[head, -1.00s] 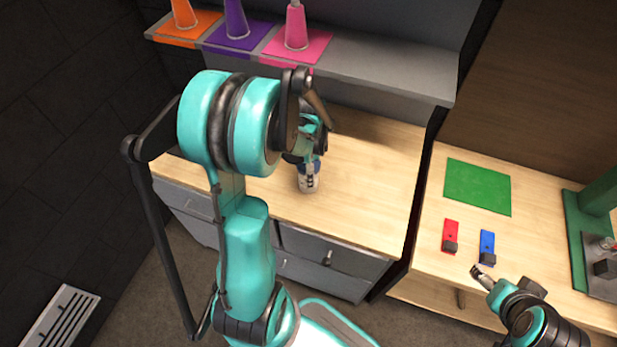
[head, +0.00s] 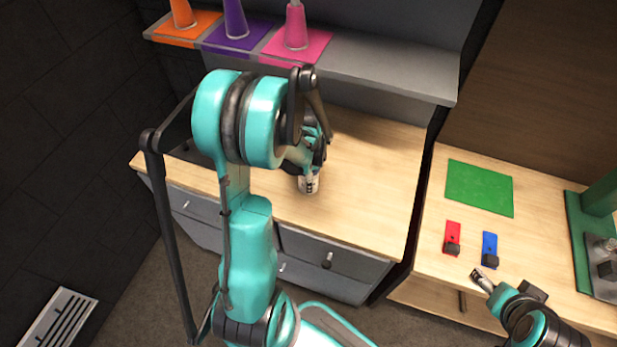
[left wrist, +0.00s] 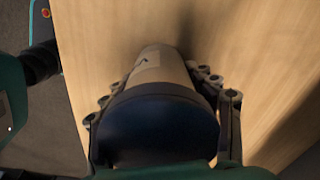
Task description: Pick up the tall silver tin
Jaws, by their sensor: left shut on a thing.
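The tall silver tin (head: 309,185) is on the wooden counter's front part, partly hidden by my left gripper (head: 311,170). In the left wrist view the tin (left wrist: 158,68) is a pale cylinder with a dark blue top and a small dark mark on its side. My left gripper's fingers (left wrist: 162,88) lie on both sides of it, shut on it. I cannot tell whether its base touches the counter. My right gripper (head: 484,278) is beside the blue piece at the right table's front edge; its finger gap is too small to judge.
The wooden counter (head: 375,190) is clear right of the tin. A grey shelf (head: 390,78) above its back holds orange, purple and pink cones on mats. The right table holds a green mat (head: 479,188), a red piece (head: 453,235) and a blue piece (head: 489,246).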

